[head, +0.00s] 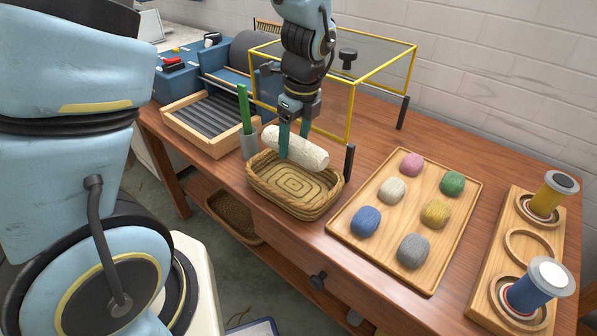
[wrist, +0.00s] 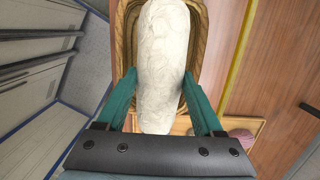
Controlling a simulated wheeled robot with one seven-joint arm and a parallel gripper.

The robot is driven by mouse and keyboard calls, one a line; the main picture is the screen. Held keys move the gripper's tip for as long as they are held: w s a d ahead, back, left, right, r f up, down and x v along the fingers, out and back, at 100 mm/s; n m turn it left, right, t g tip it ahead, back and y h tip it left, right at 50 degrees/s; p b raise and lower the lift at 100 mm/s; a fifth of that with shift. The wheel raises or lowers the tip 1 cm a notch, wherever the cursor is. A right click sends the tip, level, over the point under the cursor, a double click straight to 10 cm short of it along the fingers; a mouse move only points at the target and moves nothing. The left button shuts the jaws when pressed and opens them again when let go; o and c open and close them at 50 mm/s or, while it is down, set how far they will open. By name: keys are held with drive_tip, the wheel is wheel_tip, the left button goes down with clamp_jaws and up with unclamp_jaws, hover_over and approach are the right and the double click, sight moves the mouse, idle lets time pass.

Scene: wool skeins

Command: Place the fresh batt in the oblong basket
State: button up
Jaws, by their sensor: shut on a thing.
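The fresh batt is a white, fluffy roll (head: 297,148); it also fills the middle of the wrist view (wrist: 162,60). My gripper (head: 292,150) has its teal fingers shut on the batt, one on each side, as the wrist view shows (wrist: 163,100). The oblong basket (head: 297,207) is woven, tan and empty in the part that shows. The batt is held over the basket's far side in the head view. In the wrist view the basket's rim (wrist: 122,30) shows behind and around the batt. Whether the batt touches the rim cannot be told.
A wooden tray (head: 349,228) with several coloured wool balls lies right of the basket. A grey cup with a green stick (head: 249,145) stands close left. A yellow-framed guard (head: 350,115) with dark posts rises behind. A spool rack (head: 478,290) is at far right.

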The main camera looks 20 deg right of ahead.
wheel_tip(320, 180, down, 9)
drive_tip(key=shift+p, duration=0.5)
drive_tip(key=shift+f, duration=0.15)
drive_tip(key=o, duration=1.3)
